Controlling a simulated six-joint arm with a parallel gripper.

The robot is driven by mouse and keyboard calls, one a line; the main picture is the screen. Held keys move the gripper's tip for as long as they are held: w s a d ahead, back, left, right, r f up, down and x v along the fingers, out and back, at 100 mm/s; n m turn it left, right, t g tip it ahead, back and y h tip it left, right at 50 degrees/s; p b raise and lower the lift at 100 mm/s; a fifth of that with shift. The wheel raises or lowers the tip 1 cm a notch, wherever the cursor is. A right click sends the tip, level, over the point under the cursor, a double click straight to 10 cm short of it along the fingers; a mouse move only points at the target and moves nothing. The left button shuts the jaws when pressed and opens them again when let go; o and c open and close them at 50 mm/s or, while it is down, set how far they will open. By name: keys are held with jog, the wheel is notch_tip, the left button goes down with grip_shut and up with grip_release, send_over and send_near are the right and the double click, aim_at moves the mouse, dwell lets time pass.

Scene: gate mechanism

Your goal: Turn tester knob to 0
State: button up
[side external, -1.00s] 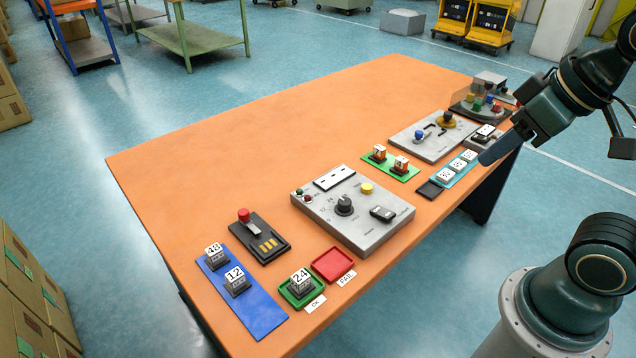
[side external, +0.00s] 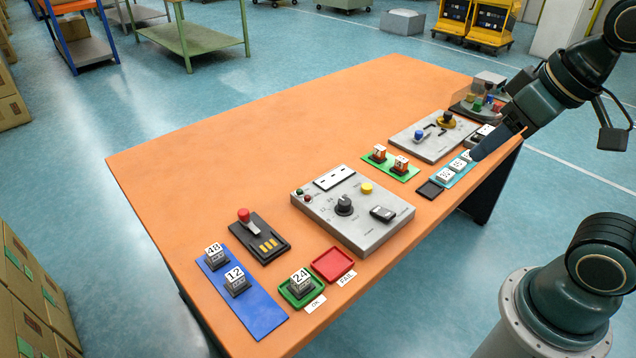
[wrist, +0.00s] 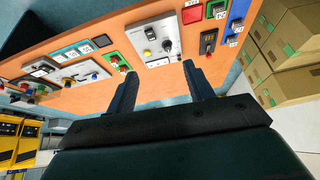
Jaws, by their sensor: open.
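The grey tester box (side external: 355,210) sits near the front middle of the orange table. Its black knob (side external: 344,205) stands on the top face, with a yellow button (side external: 366,188) and a dark display block (side external: 382,214) beside it. The tester (wrist: 156,40) and its knob (wrist: 166,45) also show in the wrist view, beyond my fingers. The knob's exact setting is too small to read. My gripper (side external: 474,158) hangs over the right end of the table, well away from the tester. In the wrist view my gripper (wrist: 158,80) is open with nothing between its fingers.
A teal strip with white blocks (side external: 455,170) lies below my gripper. A grey slotted panel (side external: 432,136) and green tray (side external: 391,166) lie close by. A red tray (side external: 332,264), green tray (side external: 300,291) and blue mat (side external: 242,292) are left. The table's back is clear.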

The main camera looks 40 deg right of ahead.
jog(key=w+m+g, duration=0.1)
jog(key=w+m, duration=0.2)
jog(key=w, duration=0.4)
jog(key=m+g, duration=0.4)
jog(key=m, duration=0.5)
send_over(345, 201)
notch_tip(345, 201, down, 16)
notch_tip(345, 201, down, 14)
jog(key=shift+r, duration=0.1)
jog(key=c, duration=0.7)
